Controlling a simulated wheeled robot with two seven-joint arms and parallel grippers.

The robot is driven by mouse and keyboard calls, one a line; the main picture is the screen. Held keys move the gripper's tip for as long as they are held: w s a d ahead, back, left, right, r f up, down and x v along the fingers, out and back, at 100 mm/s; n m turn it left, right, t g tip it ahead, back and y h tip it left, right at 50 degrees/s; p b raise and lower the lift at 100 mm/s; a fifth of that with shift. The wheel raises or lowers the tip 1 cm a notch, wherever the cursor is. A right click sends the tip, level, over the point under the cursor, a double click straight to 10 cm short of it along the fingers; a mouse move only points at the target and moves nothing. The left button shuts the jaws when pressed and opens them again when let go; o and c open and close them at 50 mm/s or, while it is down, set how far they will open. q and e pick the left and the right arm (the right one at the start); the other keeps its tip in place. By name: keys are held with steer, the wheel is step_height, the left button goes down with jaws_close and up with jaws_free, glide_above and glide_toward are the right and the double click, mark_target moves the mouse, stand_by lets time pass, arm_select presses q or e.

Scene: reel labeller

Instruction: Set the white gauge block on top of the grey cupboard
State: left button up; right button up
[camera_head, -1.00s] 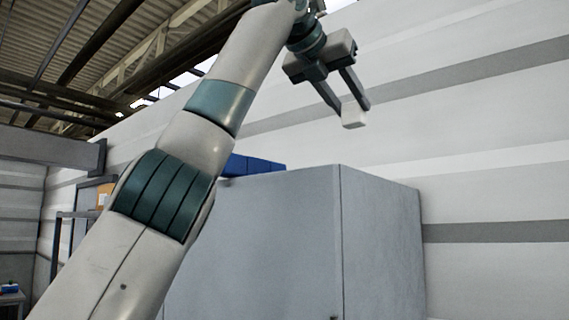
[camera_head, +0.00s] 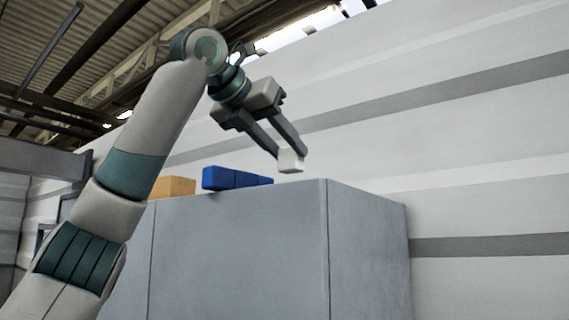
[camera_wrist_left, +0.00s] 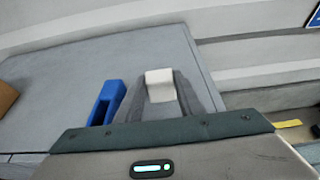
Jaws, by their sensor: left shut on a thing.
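The white gauge block (camera_head: 291,161) is held between the fingertips of my left gripper (camera_head: 290,152), which is shut on it. In the head view the block shows just above the top edge of the grey cupboard (camera_head: 240,250); a small gap seems to lie between them. In the left wrist view the block (camera_wrist_left: 160,85) sits at the tips of the fingers, with the cupboard's grey top (camera_wrist_left: 60,75) behind and below it. My right gripper is not in view.
A blue bin (camera_head: 235,178) stands on the cupboard top, left of the block, and also shows in the wrist view (camera_wrist_left: 106,102). An orange-brown box (camera_head: 175,187) stands further left. The cupboard top near its right end looks clear. A pale striped wall (camera_head: 480,130) rises behind.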

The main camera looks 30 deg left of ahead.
mark_target(286, 165)
arm_select(q)
steer(key=shift+d, duration=0.1)
steer(key=shift+f+p, duration=0.35)
steer(key=shift+f, duration=1.4)
steer(key=o, duration=1.2)
steer(key=shift+f, duration=0.1)
steer(key=shift+c, duration=0.2)
steer(key=shift+s, duration=0.1)
